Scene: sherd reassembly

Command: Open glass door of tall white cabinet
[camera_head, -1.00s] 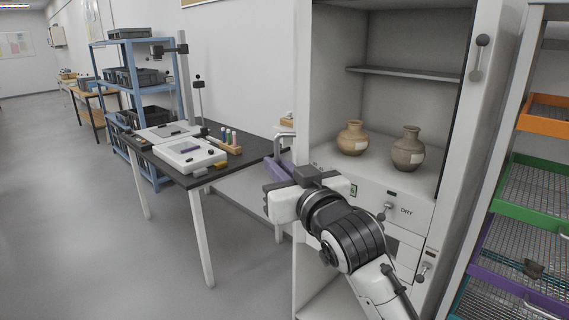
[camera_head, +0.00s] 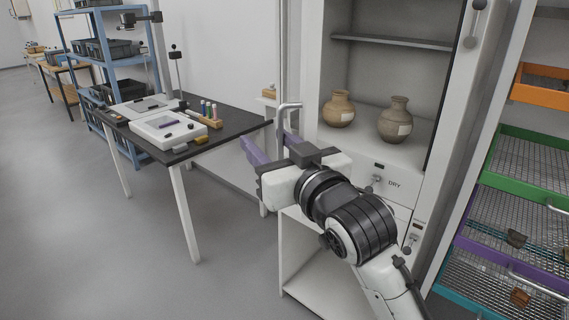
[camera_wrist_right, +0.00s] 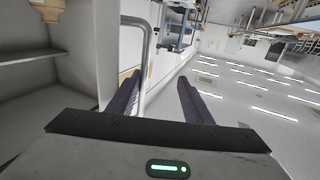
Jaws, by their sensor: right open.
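The tall white cabinet (camera_head: 312,80) stands at centre right, its shelves showing clearly. A grey bar handle (camera_head: 288,105) stands out at its left edge; in the wrist view the bar (camera_wrist_right: 148,55) runs down between my fingers, closer to the left one. My right gripper (camera_head: 268,143) is open, its purple fingers apart at the handle. I cannot tell whether a finger touches the bar. The clear glass is hard to make out, so I cannot tell how far the door stands open. My left gripper is out of view.
Two clay vases (camera_head: 338,109) (camera_head: 395,121) stand inside the cabinet. A black-topped table (camera_head: 235,122) with tools is close on the left. A rack of coloured trays (camera_head: 530,150) stands on the right. Floor (camera_head: 80,220) at front left is clear.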

